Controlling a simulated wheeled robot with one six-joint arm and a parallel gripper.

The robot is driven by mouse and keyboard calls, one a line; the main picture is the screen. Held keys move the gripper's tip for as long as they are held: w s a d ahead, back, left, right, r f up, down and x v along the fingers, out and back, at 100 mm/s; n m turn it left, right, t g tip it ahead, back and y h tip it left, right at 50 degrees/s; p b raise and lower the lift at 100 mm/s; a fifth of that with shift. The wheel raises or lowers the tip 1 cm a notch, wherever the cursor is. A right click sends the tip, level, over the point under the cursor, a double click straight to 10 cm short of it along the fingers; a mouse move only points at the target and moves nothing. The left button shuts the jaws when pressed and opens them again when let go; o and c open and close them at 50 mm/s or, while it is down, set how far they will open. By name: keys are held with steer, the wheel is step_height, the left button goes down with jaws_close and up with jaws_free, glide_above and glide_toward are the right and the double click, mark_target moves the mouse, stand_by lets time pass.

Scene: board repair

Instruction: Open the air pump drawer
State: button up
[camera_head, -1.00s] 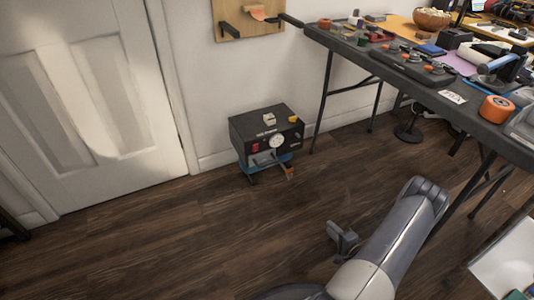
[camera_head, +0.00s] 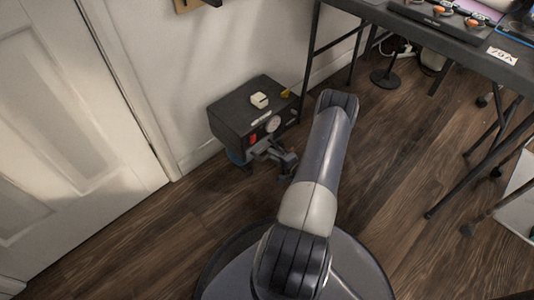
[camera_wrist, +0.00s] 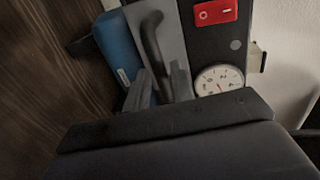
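The air pump (camera_head: 235,118) is a black box on the floor against the wall, with a red switch and a round white gauge. In the wrist view its front shows the red switch (camera_wrist: 215,12), the gauge (camera_wrist: 219,80) and a grey drawer front (camera_wrist: 172,30) with a dark curved handle (camera_wrist: 151,35). My gripper (camera_head: 276,155) is at the pump's front in the head view. In the wrist view my gripper (camera_wrist: 158,84) has its fingers apart, one on each side of the handle's lower end; whether they touch it I cannot tell. My gripper partly hides the drawer in the head view.
A blue part (camera_wrist: 119,48) lies along the drawer's left in the wrist view. A white door (camera_head: 60,110) is left of the pump. A dark table (camera_head: 440,45) with thin legs stands to the right. Wood floor in front is open.

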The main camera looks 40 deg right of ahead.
steer(key=shift+b+x, duration=0.5)
steer(key=shift+x, duration=1.55)
steer(key=shift+c, duration=0.2)
jaws_close()
steer(key=shift+s, duration=0.1)
